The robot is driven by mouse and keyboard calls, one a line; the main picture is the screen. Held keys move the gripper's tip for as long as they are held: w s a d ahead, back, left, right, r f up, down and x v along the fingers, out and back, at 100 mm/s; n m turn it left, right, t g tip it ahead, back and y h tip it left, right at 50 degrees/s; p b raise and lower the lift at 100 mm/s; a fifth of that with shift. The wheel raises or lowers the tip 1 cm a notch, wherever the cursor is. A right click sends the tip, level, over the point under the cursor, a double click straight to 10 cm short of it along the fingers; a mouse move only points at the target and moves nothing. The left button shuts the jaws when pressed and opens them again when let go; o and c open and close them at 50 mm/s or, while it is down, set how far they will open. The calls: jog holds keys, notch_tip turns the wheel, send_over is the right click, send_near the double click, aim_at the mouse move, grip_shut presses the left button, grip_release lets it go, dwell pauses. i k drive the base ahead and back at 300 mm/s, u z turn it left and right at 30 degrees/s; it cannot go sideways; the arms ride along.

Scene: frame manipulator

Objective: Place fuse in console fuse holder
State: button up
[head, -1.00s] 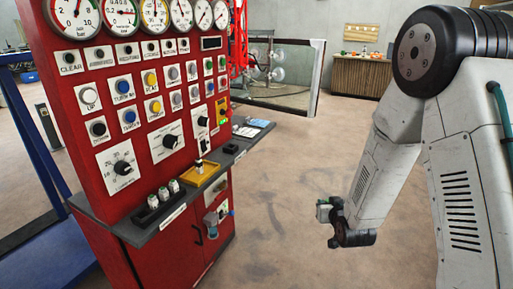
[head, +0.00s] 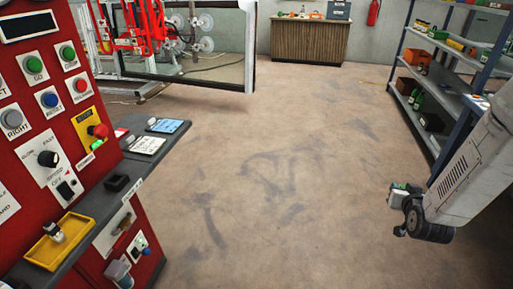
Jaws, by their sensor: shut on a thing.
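My gripper (head: 398,190) shows at the right, at the end of my arm, over open floor and well apart from the red console (head: 82,178). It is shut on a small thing. What it holds is too small and hidden to make out. A yellow tray (head: 38,262) lies on the console's grey ledge at the lower left. A small white and dark piece (head: 54,231), like a fuse, is in the tray. A small black square holder (head: 117,183) sits on the ledge beyond it; I cannot tell whether it is the fuse holder.
The grey ledge (head: 92,213) sticks out from the console, with white and blue cards (head: 164,126) at its far end. A metal shelf (head: 425,75) with boxes stands at the right. A wooden counter (head: 308,40) is at the back. The floor between is clear.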

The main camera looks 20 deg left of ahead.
aim_at(118, 184)
jog(key=u, duration=0.2)
jog(key=i, duration=1)
jog(key=u, duration=0.9)
jog(key=i, duration=0.45)
jog(key=u, duration=0.35)
